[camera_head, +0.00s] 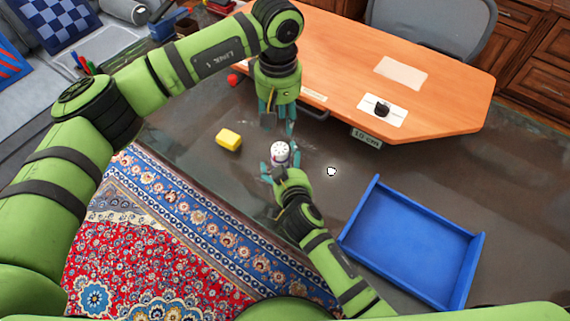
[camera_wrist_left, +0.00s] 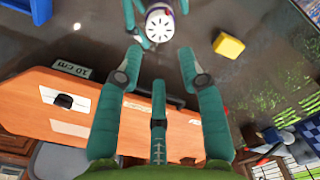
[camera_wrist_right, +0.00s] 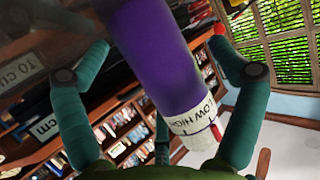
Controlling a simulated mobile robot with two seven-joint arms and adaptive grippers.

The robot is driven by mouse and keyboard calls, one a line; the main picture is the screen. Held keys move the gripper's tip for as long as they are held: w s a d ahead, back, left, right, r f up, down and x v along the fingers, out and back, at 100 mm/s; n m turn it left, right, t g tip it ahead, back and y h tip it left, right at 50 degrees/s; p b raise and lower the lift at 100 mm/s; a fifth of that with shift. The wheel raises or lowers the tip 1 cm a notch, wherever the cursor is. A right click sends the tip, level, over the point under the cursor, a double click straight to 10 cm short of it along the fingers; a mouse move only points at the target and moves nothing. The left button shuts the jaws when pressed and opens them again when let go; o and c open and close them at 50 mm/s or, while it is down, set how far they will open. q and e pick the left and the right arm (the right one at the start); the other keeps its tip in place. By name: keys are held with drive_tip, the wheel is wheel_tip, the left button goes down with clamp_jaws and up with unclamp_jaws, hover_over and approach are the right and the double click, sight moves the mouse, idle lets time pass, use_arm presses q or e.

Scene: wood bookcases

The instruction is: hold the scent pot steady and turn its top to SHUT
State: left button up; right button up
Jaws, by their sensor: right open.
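The scent pot (camera_head: 280,152) has a white top with dark slots. The left wrist view shows the slotted top (camera_wrist_left: 159,27), and the right wrist view shows its purple body (camera_wrist_right: 150,50) and a white band (camera_wrist_right: 195,120) with printed words, partly readable as LOW and HIGH. My right gripper (camera_head: 279,165) is open, with its fingers on either side of the pot; they look apart from it in the right wrist view. My left gripper (camera_head: 277,127) is open and empty, just beyond the pot, with its fingers pointing toward it. SHUT is not readable.
A yellow block (camera_head: 229,139) lies left of the pot. A small white thing (camera_head: 331,171) lies to its right. A blue tray (camera_head: 362,205) stands at the lower right. An orange wooden tabletop (camera_head: 440,105) is behind, with a 10 cm label (camera_head: 366,138) by its near edge.

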sight(280, 148)
drive_tip(key=c, duration=1.4)
use_arm(q)
drive_tip(key=o, duration=0.5)
use_arm(e)
drive_tip(key=shift+c, duration=0.2)
use_arm(q)
wheel_tip(280, 148, down, 10)
drive_tip(key=m, duration=0.5)
drive_tip(key=shift+r, duration=0.15)
drive_tip(key=c, duration=1.1)
